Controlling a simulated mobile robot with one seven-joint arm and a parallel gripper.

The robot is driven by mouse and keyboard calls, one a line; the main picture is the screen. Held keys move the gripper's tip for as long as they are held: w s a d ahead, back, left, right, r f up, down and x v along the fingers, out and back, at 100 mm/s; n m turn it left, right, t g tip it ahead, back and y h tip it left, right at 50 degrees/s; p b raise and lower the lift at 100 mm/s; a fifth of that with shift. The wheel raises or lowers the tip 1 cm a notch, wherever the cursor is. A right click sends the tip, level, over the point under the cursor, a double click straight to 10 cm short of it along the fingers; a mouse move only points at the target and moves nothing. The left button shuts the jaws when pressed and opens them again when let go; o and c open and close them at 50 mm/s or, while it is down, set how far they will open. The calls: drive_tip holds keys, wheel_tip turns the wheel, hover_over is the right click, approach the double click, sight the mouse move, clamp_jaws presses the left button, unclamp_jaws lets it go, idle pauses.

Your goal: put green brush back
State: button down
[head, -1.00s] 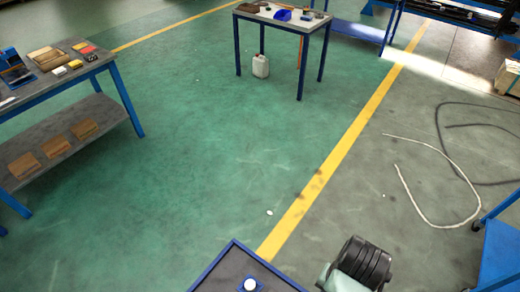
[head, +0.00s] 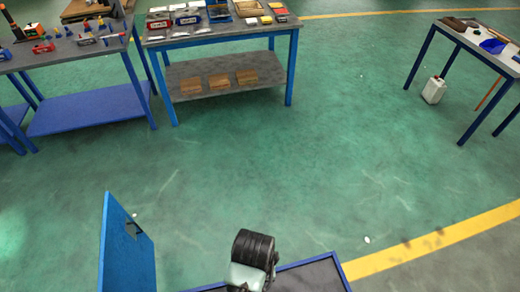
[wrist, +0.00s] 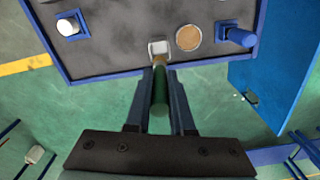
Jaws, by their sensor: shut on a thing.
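In the wrist view, my gripper (wrist: 160,82) is shut on the green brush (wrist: 160,97), whose green handle lies between the two fingers. The handle points toward the near edge of a dark grey, blue-rimmed top (wrist: 115,45). A pale square piece (wrist: 159,48) shows just beyond the fingertips, with a small tan piece beside it. I cannot tell whether these belong to the brush or to the top. In the head view, my arm hides the gripper and the brush.
On the top are a round tan disc (wrist: 187,38), a blue peg (wrist: 236,36) and a white-capped item (wrist: 68,27). A blue panel (head: 127,245) stands at the lower left of the head view. Workbenches (head: 222,75) stand farther back; the green floor between is clear.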

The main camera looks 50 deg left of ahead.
wheel_tip(320, 180, down, 9)
drive_tip(key=shift+r, duration=0.15)
idle(0.4)
drive_tip(key=c, duration=0.8)
unclamp_jaws()
